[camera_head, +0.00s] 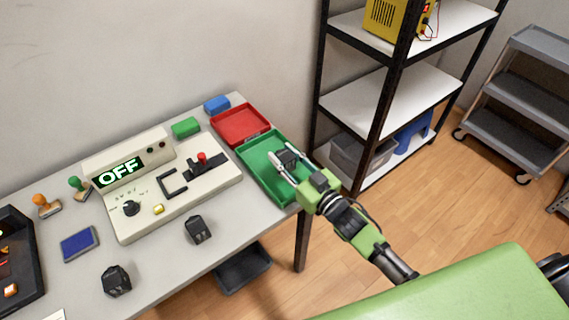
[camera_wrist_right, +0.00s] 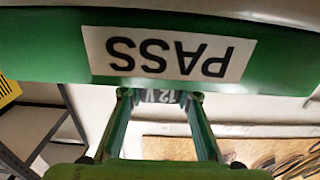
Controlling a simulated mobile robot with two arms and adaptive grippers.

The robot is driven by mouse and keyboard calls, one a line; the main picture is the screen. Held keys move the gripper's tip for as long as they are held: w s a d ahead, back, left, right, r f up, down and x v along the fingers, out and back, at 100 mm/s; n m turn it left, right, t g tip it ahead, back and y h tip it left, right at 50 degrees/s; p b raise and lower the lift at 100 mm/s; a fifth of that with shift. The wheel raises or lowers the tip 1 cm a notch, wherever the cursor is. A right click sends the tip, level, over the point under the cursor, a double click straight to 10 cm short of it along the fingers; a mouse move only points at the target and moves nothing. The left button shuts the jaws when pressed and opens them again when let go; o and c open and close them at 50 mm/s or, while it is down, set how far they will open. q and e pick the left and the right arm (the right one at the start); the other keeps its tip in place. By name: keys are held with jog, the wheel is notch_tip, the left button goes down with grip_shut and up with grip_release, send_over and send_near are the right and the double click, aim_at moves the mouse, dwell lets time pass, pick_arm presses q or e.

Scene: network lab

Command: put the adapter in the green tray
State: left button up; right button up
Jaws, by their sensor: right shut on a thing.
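A dark adapter (camera_head: 288,159) is between the fingers of my right gripper (camera_head: 285,162), which is shut on it. The tray's green wall (camera_wrist_right: 285,55) with an upside-down "PASS" label fills the top of the wrist view. My left gripper is not in view.
A red tray (camera_head: 240,125) stands behind the green one. Two other black adapters (camera_head: 198,229) (camera_head: 116,281) lie on the table near a control panel (camera_head: 133,222) reading "OFF". A shelf rack (camera_head: 350,103) stands right of the table.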

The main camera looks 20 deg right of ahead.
aim_at(291, 170)
jog(key=shift+w+f, duration=0.1)
jog(key=shift+f, duration=1.55)
jog(key=shift+f, duration=0.1)
jog(key=o, duration=1.2)
jog(key=b+v, duration=0.1)
jog(key=v, duration=1.1)
